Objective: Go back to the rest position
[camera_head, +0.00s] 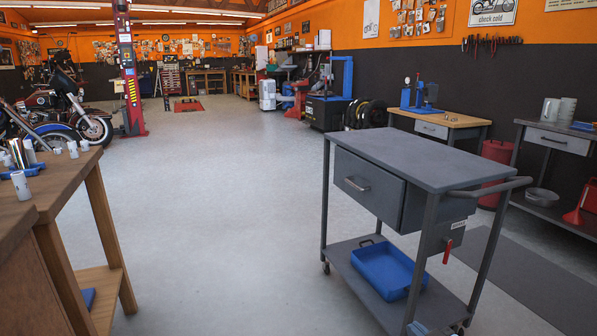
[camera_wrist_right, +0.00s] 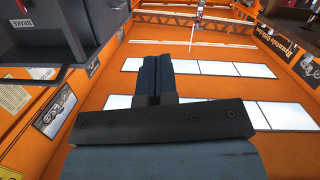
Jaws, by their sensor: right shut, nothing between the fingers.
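My right gripper (camera_wrist_right: 154,75) stands in the middle of the right wrist view, its two dark fingers pressed together with nothing between them. It points up the picture, toward the ceiling lights and orange wall. My left gripper is in neither view.
A grey trolley (camera_head: 431,158) with a drawer stands close at right, a blue tray (camera_head: 389,270) on its lower shelf. A wooden bench (camera_head: 45,190) with white cups stands at left. Open floor (camera_head: 215,200) lies between them. A workbench (camera_head: 555,138) stands along the right wall.

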